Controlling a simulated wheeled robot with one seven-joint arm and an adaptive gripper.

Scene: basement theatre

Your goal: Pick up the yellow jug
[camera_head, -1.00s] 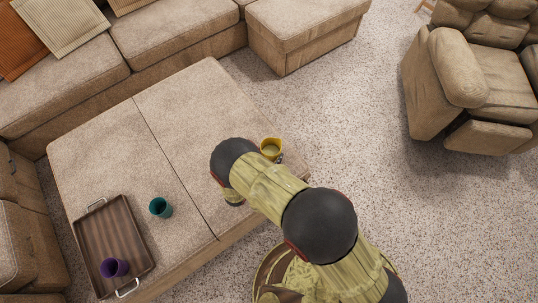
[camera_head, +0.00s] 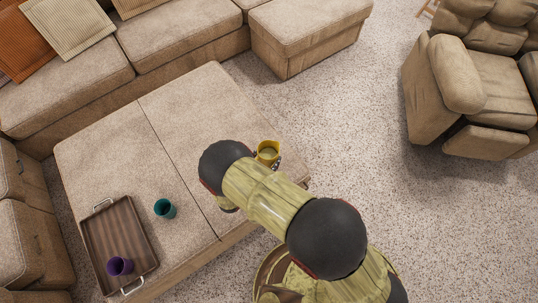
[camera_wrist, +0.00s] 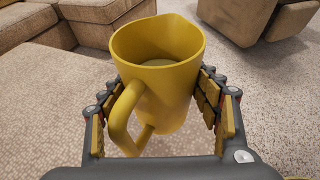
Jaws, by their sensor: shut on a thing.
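The yellow jug (camera_head: 268,151) is near the right corner of the large beige ottoman in the head view, upright with its mouth up. In the wrist view the jug (camera_wrist: 158,75) fills the middle, its handle toward the camera and to the left. My gripper (camera_wrist: 160,95) is shut on the jug, with one padded finger on each side of its body. In the head view my arm hides most of the gripper. I cannot tell clearly whether the jug's base touches the ottoman.
On the ottoman (camera_head: 190,105) stand a teal cup (camera_head: 164,209) and a brown tray (camera_head: 103,232) holding a purple cup (camera_head: 120,267). A sofa (camera_head: 185,40) runs behind, and a recliner (camera_head: 470,90) stands at the right. Speckled carpet (camera_head: 340,120) between them is clear.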

